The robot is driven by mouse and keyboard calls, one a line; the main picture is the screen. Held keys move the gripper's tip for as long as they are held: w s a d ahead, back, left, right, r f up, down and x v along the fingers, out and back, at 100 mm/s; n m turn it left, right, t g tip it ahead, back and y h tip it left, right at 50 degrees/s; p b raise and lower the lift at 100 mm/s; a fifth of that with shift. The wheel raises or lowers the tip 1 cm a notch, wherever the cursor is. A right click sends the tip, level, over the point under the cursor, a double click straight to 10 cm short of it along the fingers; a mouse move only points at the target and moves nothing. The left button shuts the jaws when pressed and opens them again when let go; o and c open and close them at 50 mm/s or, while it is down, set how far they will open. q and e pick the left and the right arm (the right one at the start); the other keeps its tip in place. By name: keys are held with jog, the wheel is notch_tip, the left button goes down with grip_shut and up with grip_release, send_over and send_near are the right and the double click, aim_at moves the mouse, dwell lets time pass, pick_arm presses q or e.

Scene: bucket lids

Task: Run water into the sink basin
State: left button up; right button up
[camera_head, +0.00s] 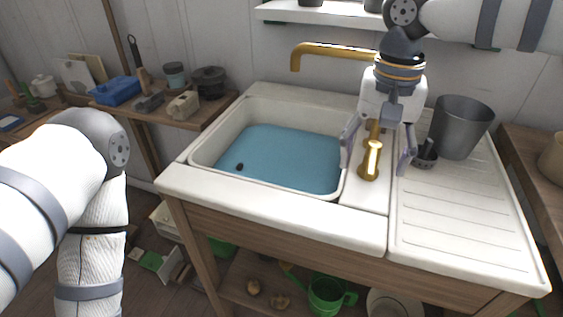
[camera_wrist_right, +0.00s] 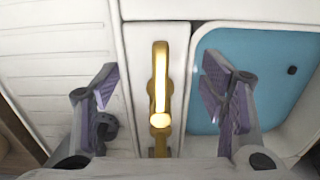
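The white sink basin (camera_head: 203,151) is set in a wooden counter. A flat blue surface (camera_head: 285,155) fills its inside; I cannot tell whether it is water or a coloured bottom. The brass spout (camera_head: 335,48) reaches left over the back of the basin, and no stream shows under it. A brass lever (camera_head: 371,160) stands on the white strip right of the basin. My right gripper (camera_head: 377,168) is open above the strip, its fingers on either side of the lever. The wrist view shows the lever (camera_wrist_right: 160,90) between them with gaps on both sides. My left gripper is out of view.
A grey bucket (camera_head: 461,126) and a small dark cup (camera_head: 425,154) stand right of my right gripper on the ribbed drainboard (camera_head: 460,220). A left shelf holds a blue box (camera_head: 116,91) and pots. A green watering can (camera_head: 326,293) sits below.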

jog(key=shift+r, duration=0.1)
jog(key=shift+r+p, duration=0.3)
jog(key=shift+r, duration=3.1)
